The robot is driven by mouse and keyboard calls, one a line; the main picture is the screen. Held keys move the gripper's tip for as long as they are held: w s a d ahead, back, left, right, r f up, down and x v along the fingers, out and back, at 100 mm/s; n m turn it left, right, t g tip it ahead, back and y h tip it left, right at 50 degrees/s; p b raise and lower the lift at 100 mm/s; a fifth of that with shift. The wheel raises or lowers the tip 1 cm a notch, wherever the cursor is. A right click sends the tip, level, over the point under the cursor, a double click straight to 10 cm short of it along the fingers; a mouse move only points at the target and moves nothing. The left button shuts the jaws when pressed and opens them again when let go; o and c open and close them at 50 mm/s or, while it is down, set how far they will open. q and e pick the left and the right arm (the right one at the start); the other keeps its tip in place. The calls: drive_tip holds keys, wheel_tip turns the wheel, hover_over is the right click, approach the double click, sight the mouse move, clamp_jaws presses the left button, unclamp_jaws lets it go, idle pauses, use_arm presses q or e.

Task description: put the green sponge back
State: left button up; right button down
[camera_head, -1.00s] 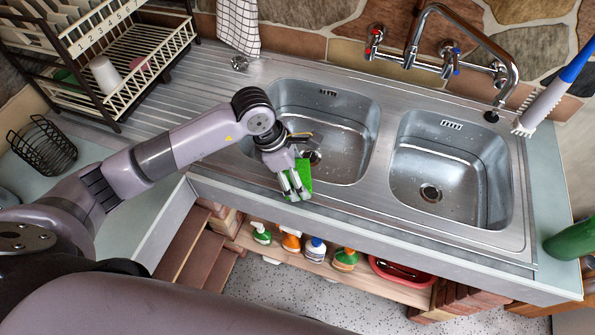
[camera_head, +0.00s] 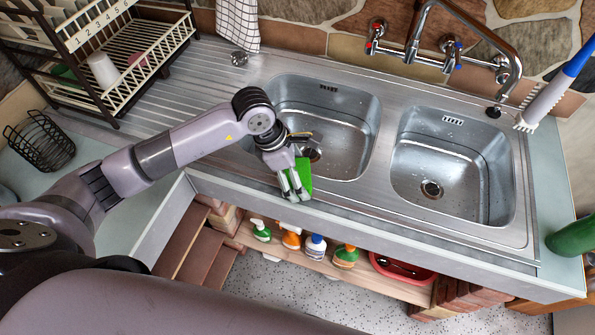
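The green sponge (camera_head: 304,176) is in my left gripper (camera_head: 293,186), at the front rim of the left sink basin (camera_head: 345,130). The fingers point down and look closed on it. Part of the sponge shows to the right of the fingers and part is hidden behind them. I cannot tell whether the sponge touches the metal rim. My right gripper is not in view.
The right basin (camera_head: 455,165) is empty, with a tap (camera_head: 470,30) behind. A dish rack (camera_head: 105,65) with a white cup (camera_head: 103,70) and a wire basket (camera_head: 38,142) stand left. Below, a shelf (camera_head: 330,268) holds several bottles and a red tray (camera_head: 402,275). A green bottle (camera_head: 572,238) is far right.

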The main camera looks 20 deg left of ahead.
use_arm(q)
drive_tip(key=shift+o, duration=0.2)
drive_tip(key=shift+r+p, duration=0.45)
drive_tip(key=shift+p, duration=0.1)
drive_tip(key=shift+r, duration=0.3)
drive_tip(key=b+v, duration=0.3)
drive_tip(key=v, duration=0.8)
drive_tip(key=shift+a+r+b, duration=0.15)
drive_tip(key=shift+r+b, duration=0.05)
drive_tip(key=shift+b, duration=0.1)
drive_tip(key=shift+s, duration=0.1)
